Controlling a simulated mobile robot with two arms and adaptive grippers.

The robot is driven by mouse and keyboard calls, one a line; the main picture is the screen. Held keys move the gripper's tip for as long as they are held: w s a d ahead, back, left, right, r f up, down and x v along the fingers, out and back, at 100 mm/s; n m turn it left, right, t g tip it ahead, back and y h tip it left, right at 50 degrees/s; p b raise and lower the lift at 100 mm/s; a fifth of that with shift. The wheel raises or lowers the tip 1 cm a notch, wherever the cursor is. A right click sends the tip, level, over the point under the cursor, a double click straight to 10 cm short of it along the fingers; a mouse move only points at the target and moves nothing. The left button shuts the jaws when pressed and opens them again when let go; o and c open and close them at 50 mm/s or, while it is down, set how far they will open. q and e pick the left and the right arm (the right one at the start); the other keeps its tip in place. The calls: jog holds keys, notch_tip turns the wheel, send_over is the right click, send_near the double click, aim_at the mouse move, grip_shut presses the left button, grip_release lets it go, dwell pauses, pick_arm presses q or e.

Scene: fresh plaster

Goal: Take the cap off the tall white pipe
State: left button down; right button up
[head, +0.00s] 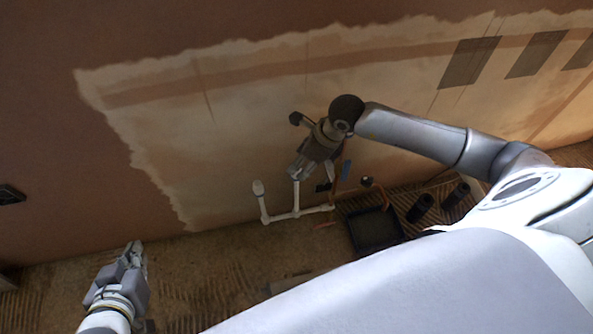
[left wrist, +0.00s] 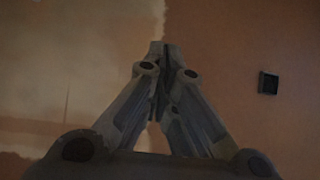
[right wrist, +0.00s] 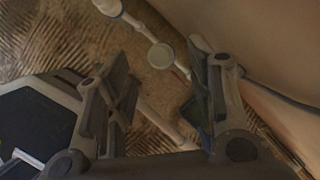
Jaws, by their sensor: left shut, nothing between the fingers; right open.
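A white pipe assembly (head: 283,216) stands on the floor by the wall. Its taller upright (head: 296,192) is partly covered by my right gripper in the head view; its round pale cap (right wrist: 160,55) shows from above in the right wrist view. A shorter upright (head: 262,204) stands to its left, and its top also shows in the right wrist view (right wrist: 108,7). My right gripper (right wrist: 159,62) is open above the pipe, with the cap appearing between its fingers and no visible contact. My left gripper (head: 135,247) is shut and empty, low at the left; it also shows in the left wrist view (left wrist: 157,48).
A black tray (head: 354,236) lies on the floor right of the pipes, with dark cylinders (head: 420,207) beyond it. A copper-coloured pipe (head: 381,192) stands near the tray. The plastered wall (head: 235,130) is close behind. Floor left of the pipes is mostly clear.

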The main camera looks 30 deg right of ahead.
jog(key=b+x, duration=0.1)
jog(key=x, duration=0.3)
jog(key=shift+w+a+f, duration=0.1)
jog(key=shift+f, duration=0.1)
pick_arm(q)
jog(key=w+d+r+t+h, duration=0.1)
jog(key=w+d+r+t, duration=0.1)
jog(key=w+r+t, duration=0.2)
notch_tip(320, 180, up, 2)
jog(key=shift+w+r, duration=0.1)
jog(key=shift+w, duration=0.1)
pick_arm(e)
jog(key=shift+f, duration=0.1)
jog(key=c, duration=0.8)
